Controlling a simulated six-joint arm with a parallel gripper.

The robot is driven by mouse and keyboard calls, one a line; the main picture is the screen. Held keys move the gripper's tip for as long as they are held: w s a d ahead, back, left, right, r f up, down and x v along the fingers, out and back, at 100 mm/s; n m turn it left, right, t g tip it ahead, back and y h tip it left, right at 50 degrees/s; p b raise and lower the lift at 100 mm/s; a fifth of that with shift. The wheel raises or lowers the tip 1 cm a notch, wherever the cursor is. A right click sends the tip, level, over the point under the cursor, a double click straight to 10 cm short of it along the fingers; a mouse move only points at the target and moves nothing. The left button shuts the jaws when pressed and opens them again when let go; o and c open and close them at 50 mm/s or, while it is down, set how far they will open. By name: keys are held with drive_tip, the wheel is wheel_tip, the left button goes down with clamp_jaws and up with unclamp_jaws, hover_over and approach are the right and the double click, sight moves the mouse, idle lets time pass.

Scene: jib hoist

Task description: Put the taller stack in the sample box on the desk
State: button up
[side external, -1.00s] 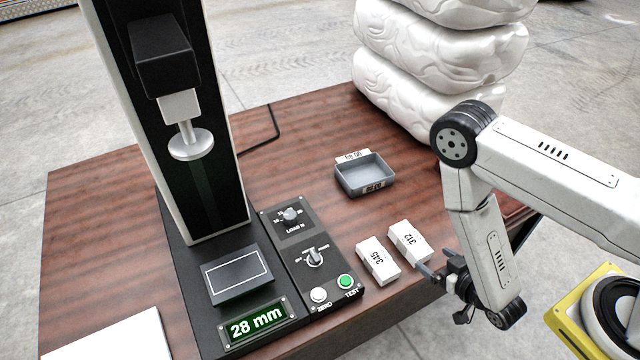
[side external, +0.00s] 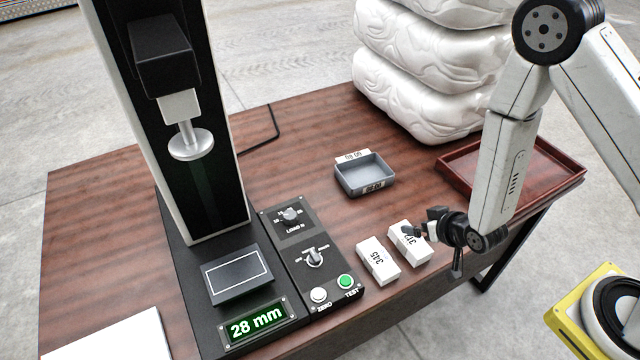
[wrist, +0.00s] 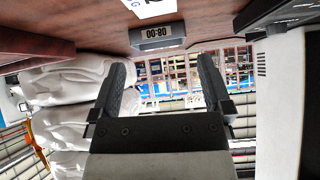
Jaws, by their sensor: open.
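Two white stacks lie on the desk: one marked 345 (side external: 378,262) and one that reads 312 in the earlier frame (side external: 408,240). Which is taller is hard to tell. A grey open sample box (side external: 352,185) with white labels stands behind them and looks empty; its labelled side shows in the wrist view (wrist: 158,44). My gripper (side external: 424,222) is open, at the right stack's upper right edge, partly covering it; contact cannot be told. In the wrist view my open fingers (wrist: 163,75) hold nothing, and part of a white labelled block (wrist: 150,8) shows at the top edge.
A test stand (side external: 205,300) with a raised round press foot (side external: 190,142) and a 28 mm display (side external: 256,323) stands left. Its control panel (side external: 312,270) is beside the stacks. A brown tray (side external: 560,172) lies right; white sacks (side external: 430,95) are piled behind.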

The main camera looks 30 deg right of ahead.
drive_tip(key=s+d+r+g, duration=0.2)
drive_tip(key=s+r+g, duration=0.1)
drive_tip(key=r, duration=0.5)
drive_tip(key=s+d+r+n+g, duration=0.1)
drive_tip(key=s+r+g, duration=0.2)
drive_tip(key=r, duration=0.5)
drive_tip(key=shift+s+d+r+g, duration=0.35)
drive_tip(key=shift+s+g, duration=0.05)
drive_tip(key=shift+s, duration=0.35)
drive_tip(key=shift+w+f, duration=0.1)
drive_tip(key=shift+w, duration=0.05)
drive_tip(key=w+a+f, duration=0.1)
drive_tip(key=w+f, duration=0.2)
drive_tip(key=f, duration=0.2)
drive_tip(key=w+a+f+g, duration=0.1)
drive_tip(key=w+f, duration=0.1)
drive_tip(key=f, duration=0.3)
drive_tip(key=w+a+f+g, duration=0.1)
drive_tip(key=w+f, duration=0.2)
drive_tip(key=f, duration=0.3)
drive_tip(key=shift+w+a, duration=0.15)
drive_tip(key=shift+w, duration=0.2)
drive_tip(key=shift+w+a+f+g, duration=0.15)
drive_tip(key=shift+f+g, duration=0.15)
drive_tip(key=shift+f, duration=0.35)
